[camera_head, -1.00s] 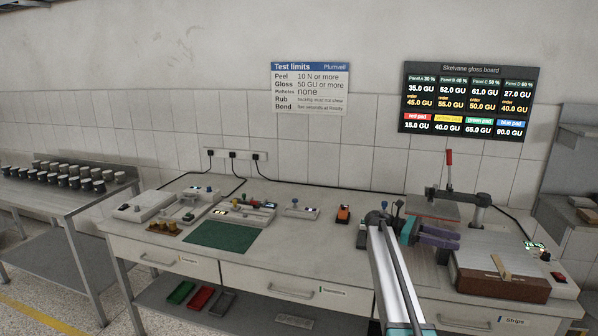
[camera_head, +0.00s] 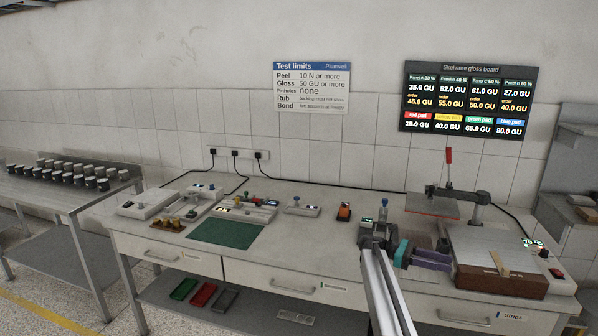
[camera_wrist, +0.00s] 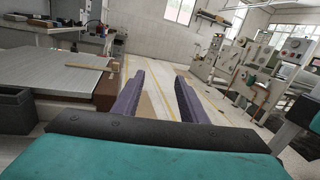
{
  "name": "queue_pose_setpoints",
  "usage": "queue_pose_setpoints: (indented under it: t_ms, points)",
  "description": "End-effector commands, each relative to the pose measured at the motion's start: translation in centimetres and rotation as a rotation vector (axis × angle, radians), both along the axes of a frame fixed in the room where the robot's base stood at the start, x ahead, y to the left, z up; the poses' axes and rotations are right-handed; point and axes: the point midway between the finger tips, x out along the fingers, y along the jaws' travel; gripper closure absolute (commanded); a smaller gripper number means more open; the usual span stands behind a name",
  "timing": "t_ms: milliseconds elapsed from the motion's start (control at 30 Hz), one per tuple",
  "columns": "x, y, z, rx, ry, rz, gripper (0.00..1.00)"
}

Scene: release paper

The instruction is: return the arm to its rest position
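My gripper (camera_head: 430,258) has purple fingers on a teal and dark body. In the head view it points right, over the right part of the bench (camera_head: 325,225), close to the left side of the press base (camera_head: 492,262). In the wrist view the two fingers (camera_wrist: 158,97) stand well apart, with only floor visible between them. My gripper is open and empty.
A press with a raised plate (camera_head: 432,206) and red-handled lever stands behind my gripper. A wooden strip (camera_head: 499,263) lies on the press base. A green mat (camera_head: 225,233) and several small instruments occupy the bench's left. The wrist view shows machines (camera_wrist: 255,75) across the aisle.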

Motion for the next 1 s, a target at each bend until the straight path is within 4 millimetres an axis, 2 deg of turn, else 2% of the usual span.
queue_pose_setpoints:
  t_ms: [167, 467, 700, 1000]
  points:
    - [-2.9, 1.1, -5.8, 0.044, 0.065, 0.006, 0.61]
    - [-10.0, 3.1, -17.5, 0.197, 0.149, 0.032, 0.61]
    - [-17.3, 5.0, -26.5, 0.333, 0.139, 0.039, 0.61]
    - [-27.3, 8.2, -35.8, 0.495, 0.046, -0.001, 0.61]
